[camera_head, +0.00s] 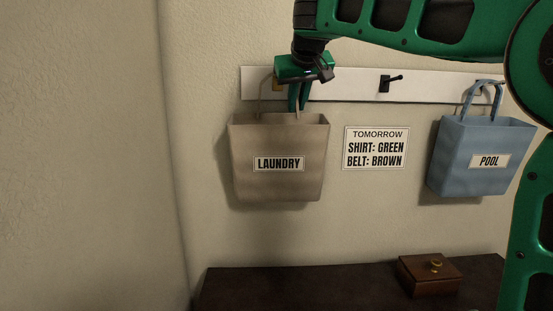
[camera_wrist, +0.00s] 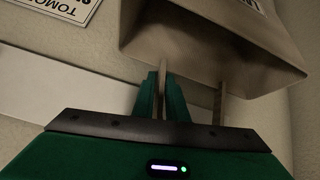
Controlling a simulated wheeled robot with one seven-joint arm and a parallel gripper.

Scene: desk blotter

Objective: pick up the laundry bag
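The tan laundry bag (camera_head: 279,145), marked "LAUNDRY", hangs against the wall below the white rail. One strand of its handle (camera_head: 261,95) runs up toward a peg mostly hidden behind my gripper. My gripper (camera_head: 298,104) points down over the bag's mouth at the other handle strand. In the wrist view, the gripper's two green fingers (camera_wrist: 162,90) stand close on either side of that strand (camera_wrist: 162,75), with no clear gap. The second strand (camera_wrist: 220,103) is outside the fingers. The bag (camera_wrist: 205,42) shows beyond them.
A blue bag (camera_head: 470,145) marked "POOL" hangs at right. An empty dark hook (camera_head: 390,82) sits on the white rail (camera_head: 350,86). A note (camera_head: 376,148) is on the wall between the bags. Below is a dark surface (camera_head: 300,288) with a small wooden box (camera_head: 430,275).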

